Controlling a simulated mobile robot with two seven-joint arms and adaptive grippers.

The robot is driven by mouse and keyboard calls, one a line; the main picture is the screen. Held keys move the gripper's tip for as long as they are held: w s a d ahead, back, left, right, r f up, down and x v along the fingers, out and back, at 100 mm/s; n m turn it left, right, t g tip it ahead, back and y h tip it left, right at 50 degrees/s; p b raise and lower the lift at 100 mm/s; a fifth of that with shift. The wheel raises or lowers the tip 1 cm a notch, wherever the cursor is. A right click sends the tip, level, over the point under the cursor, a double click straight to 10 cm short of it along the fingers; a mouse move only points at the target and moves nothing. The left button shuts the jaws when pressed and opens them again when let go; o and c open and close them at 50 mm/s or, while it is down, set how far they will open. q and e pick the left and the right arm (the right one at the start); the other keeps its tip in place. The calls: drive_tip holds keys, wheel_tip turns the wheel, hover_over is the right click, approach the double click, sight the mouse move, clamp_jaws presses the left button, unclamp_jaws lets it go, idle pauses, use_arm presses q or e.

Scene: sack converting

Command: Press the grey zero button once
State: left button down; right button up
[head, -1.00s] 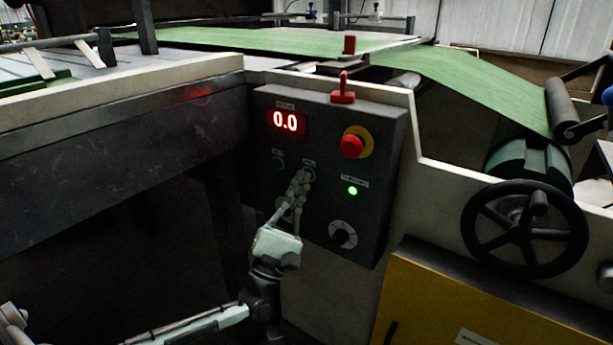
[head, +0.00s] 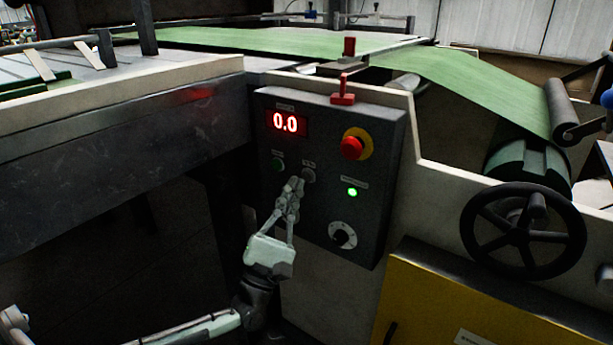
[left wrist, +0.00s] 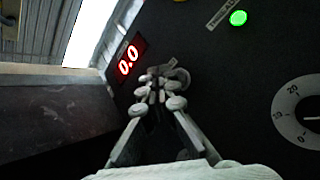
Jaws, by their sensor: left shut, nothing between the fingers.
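In the left wrist view, the closed fingertips (left wrist: 158,80) partly cover a round grey shape (left wrist: 182,76), probably the button. My right gripper is not in view.
The panel also carries a red emergency stop (head: 352,146) on a yellow ring, a lit green lamp (head: 352,192) and a dial (head: 342,235). A red lever (head: 343,90) stands on the panel's top. A black handwheel (head: 523,230) is to the right.

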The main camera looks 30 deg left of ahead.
use_arm(q)
drive_tip(key=s+p, duration=0.1)
drive_tip(key=s, duration=0.3)
drive_tip(key=shift+s+a, duration=0.15)
drive_tip(key=shift+s, duration=0.1)
idle(0.8)
